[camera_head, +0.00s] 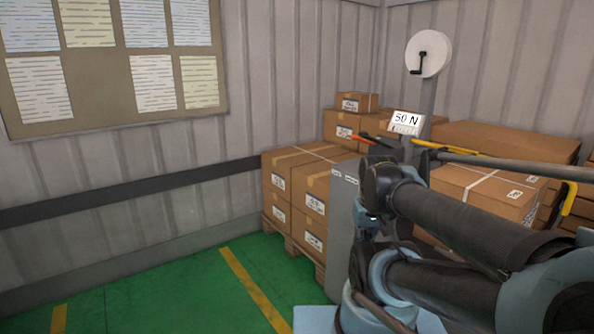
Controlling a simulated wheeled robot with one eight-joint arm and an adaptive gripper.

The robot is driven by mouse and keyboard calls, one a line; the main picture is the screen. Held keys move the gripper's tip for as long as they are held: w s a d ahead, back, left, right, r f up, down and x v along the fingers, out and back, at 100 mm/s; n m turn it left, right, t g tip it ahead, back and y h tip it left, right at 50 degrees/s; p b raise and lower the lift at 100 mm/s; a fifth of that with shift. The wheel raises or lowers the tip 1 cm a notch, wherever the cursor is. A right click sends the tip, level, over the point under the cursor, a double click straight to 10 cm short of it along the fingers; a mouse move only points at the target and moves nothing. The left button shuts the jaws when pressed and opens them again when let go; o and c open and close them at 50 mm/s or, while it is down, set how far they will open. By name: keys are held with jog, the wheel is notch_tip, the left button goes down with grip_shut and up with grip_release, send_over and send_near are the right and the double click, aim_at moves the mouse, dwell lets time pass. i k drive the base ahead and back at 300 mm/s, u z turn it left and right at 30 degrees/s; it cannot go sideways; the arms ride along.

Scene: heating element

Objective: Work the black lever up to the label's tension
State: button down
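A white label (406,119) reading "50 N", with smaller marks under it, stands on the equipment at centre right. An orange-tipped dark lever (368,137) sticks out to the left below it. A black crank (418,62) is on a white disc (436,53) on a grey post above the label. I cannot tell which dark part is the task's black lever. My arm fills the lower right and covers part of the equipment. A dark shape below the label may be my gripper; its fingers, and whether it holds anything, cannot be made out.
Cardboard boxes (290,187) are stacked on a pallet left of the grey cabinet (341,222). More boxes (487,190) stand behind my arm. A yellow handle (447,147) and a long grey bar (515,164) lie at right. Green floor (180,293) is free at left.

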aim_at(365, 135)
jog(key=u, duration=0.75)
jog(key=k, duration=1)
jog(key=z, duration=0.75)
jog(key=i, duration=1)
jog(key=u, duration=0.05)
